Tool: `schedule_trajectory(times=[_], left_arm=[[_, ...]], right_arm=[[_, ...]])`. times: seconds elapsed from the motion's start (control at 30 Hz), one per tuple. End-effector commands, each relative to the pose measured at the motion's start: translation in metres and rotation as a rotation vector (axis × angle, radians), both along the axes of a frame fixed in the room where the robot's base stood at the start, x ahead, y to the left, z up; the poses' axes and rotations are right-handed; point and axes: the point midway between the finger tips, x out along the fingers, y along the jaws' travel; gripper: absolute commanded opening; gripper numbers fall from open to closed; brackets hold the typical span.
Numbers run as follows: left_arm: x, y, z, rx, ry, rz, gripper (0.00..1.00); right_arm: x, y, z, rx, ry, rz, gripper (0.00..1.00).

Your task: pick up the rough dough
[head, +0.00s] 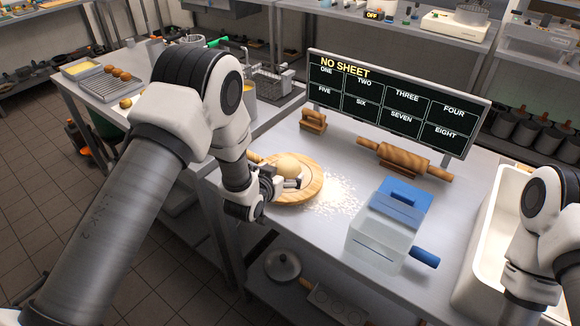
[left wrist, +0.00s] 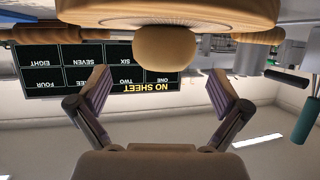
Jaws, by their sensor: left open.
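The rough dough (head: 288,168) is a pale beige ball on a round wooden board (head: 312,185) on the steel table. My left gripper (head: 283,183) is beside the dough, low over the near left part of the board. In the left wrist view, which is upside down, the dough (left wrist: 165,50) sits against the board (left wrist: 200,12), ahead of and between the open fingers (left wrist: 160,92). The fingers are apart and hold nothing. My right arm shows at the right edge of the head view, but its gripper is not seen.
White flour (head: 340,195) lies right of the board. A blue and clear machine (head: 385,225) stands at front right, a rolling pin (head: 405,160) and a wooden press (head: 313,121) behind. A menu board (head: 395,105) stands at the back. A white basin (head: 490,245) is at right.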

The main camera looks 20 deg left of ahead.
Motion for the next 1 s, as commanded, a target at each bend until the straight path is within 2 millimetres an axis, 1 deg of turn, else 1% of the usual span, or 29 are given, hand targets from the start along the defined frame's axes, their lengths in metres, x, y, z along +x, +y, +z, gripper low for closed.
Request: schedule_trajectory(times=[0.03,0.13,0.23,0.3,0.5,0.57,0.6,0.67,0.7,1.0], left_arm=[[0.006,0.001,0.001,0.000,0.000,0.000,1.00],[0.023,0.002,-0.006,0.000,0.000,0.001,1.00],[0.037,0.000,-0.015,0.000,0.000,0.000,1.00],[0.042,-0.001,-0.018,0.000,0.001,0.000,1.00],[0.043,-0.001,-0.020,0.000,0.002,0.000,1.00],[0.043,-0.001,-0.020,0.000,0.002,0.000,0.79],[0.043,-0.001,-0.020,0.000,0.002,0.000,0.65],[0.043,-0.001,-0.020,0.000,0.002,0.000,0.43],[0.042,-0.001,-0.020,0.000,0.002,0.000,0.35],[0.042,-0.001,-0.019,0.000,0.001,0.000,0.35]], right_arm=[[0.000,0.000,0.009,0.000,0.000,0.000,1.00],[0.000,0.000,0.021,0.000,-0.001,0.000,1.00],[0.000,0.000,0.023,0.000,-0.001,0.000,1.00],[0.000,0.000,0.024,0.000,-0.001,0.000,1.00],[0.000,0.000,0.022,0.000,0.000,0.000,1.00],[0.000,0.000,0.022,0.000,0.000,0.000,1.00],[0.000,0.000,0.022,0.000,0.000,0.000,1.00],[0.000,0.000,0.022,0.000,0.000,0.000,1.00],[0.000,0.000,0.022,0.000,0.000,0.000,1.00],[0.000,0.000,0.022,0.000,0.000,0.000,1.00]])
